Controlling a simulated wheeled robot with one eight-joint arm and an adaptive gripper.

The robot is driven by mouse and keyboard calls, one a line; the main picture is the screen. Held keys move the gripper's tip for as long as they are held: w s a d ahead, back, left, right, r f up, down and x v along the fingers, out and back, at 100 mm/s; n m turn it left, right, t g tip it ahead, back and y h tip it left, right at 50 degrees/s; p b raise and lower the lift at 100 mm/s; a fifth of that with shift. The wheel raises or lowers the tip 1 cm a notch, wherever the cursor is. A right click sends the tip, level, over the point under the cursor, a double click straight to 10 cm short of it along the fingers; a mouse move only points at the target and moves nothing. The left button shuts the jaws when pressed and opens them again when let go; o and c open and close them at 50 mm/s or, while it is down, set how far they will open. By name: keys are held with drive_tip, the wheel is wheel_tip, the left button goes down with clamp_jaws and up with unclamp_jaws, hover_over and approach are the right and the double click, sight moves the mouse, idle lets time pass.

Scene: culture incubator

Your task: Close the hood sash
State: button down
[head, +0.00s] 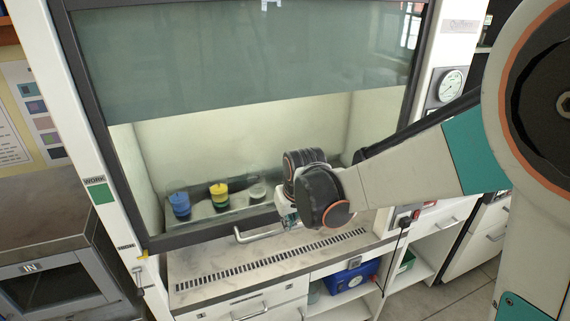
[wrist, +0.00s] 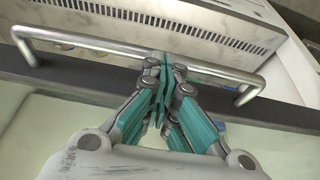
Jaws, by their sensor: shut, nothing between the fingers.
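The hood sash has a dark frame and a dark bottom rail (head: 190,239). A metal bar handle (head: 260,234) is fixed to this rail, and the whole bar (wrist: 90,45) spans the wrist view. In the head view the rail appears just above the front sill; I cannot tell how wide any gap is. My gripper (wrist: 165,62) is shut and empty, its teal fingertips overlapping the middle of the bar in the wrist view. I cannot tell whether they touch it. In the head view my gripper (head: 288,220) is partly hidden by my wrist, at the handle's right end.
A slotted vent sill (head: 270,257) runs below the rail. Behind the sash stand a blue container (head: 180,203), a yellow-green one (head: 219,195) and a pale one (head: 257,189). A steel cabinet (head: 60,260) is at left. A blue box (head: 352,277) sits on a shelf below.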

wheel_tip(320, 180, down, 24)
drive_tip(key=b, duration=1.5)
drive_tip(key=shift+r, duration=0.2)
drive_tip(key=w+p+v, duration=0.1)
drive_tip(key=p+v, duration=0.5)
drive_tip(key=v, duration=0.8)
drive_tip(key=s+d+r+m+t, duration=0.1)
drive_tip(key=s+d+r, duration=0.2)
drive_tip(key=s, duration=0.3)
drive_tip(key=s+d+r+m+t+b, duration=0.1)
drive_tip(key=s+d+r, duration=0.2)
drive_tip(key=s+d, duration=0.2)
drive_tip(key=s+d+r+m+t+h+b, duration=0.1)
drive_tip(key=s+d, duration=0.3)
drive_tip(key=s, duration=0.5)
drive_tip(key=shift+d+r, duration=0.25)
drive_tip(key=shift+r, duration=0.65)
drive_tip(key=shift+w, duration=0.1)
